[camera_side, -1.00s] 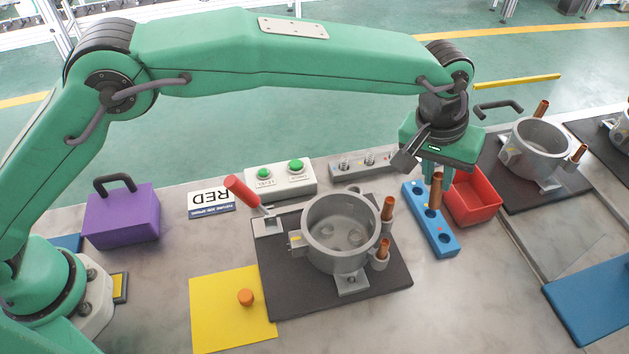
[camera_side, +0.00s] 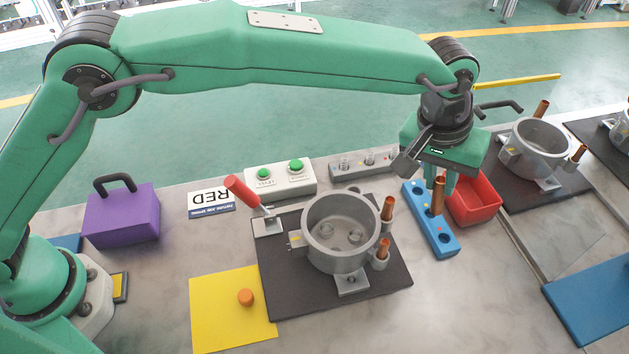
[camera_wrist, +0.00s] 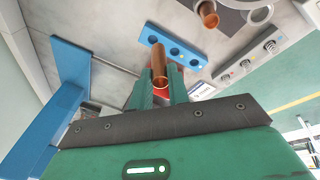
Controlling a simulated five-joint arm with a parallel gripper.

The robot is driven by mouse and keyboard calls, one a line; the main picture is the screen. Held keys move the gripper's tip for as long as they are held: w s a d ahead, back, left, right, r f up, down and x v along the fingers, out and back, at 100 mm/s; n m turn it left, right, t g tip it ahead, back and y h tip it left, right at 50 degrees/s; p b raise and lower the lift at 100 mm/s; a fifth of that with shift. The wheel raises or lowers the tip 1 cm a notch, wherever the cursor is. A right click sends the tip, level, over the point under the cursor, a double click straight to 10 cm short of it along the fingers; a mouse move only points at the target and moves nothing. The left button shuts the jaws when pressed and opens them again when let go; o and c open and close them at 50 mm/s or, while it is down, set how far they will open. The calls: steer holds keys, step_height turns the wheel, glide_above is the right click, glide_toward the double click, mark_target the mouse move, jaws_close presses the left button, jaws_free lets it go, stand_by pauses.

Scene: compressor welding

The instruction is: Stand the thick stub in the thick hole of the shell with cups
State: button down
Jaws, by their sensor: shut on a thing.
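My gripper (camera_side: 440,183) is shut on a copper stub (camera_side: 438,196) and holds it upright at the blue rack (camera_side: 436,232). In the wrist view the stub (camera_wrist: 159,66) stands between the fingers, its far end near one hole of the blue rack (camera_wrist: 184,56). I cannot tell whether its lower end is still in the rack or just above it. The grey shell with cups (camera_side: 325,253) sits on a dark plate left of the gripper. Two copper stubs stand in cups on its right side, a rear one (camera_side: 387,208) and a front one (camera_side: 383,247). I cannot tell which hole is the thick one.
A red-handled clamp (camera_side: 243,193) rises left of the shell. A button box (camera_side: 281,180) and a grey block (camera_side: 350,172) stand behind it. A yellow sheet (camera_side: 225,315) with an orange knob lies front left. Another shell (camera_side: 540,148) is at right.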

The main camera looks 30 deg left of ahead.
steer(key=a+r+m, duration=0.1)
steer(key=a+r, duration=0.2)
steer(key=a, duration=1)
steer(key=shift+s+a+r+m+y, duration=0.3)
steer(key=shift+s+r+m, duration=0.05)
steer(key=shift+r+m, duration=0.05)
steer(key=shift+f, duration=0.1)
steer(key=shift+f, duration=2.8)
steer(key=shift+w+a, duration=0.1)
steer(key=shift+a, duration=0.05)
steer(key=shift+f, duration=0.8)
steer(key=shift+r, duration=0.45)
stand_by(0.6)
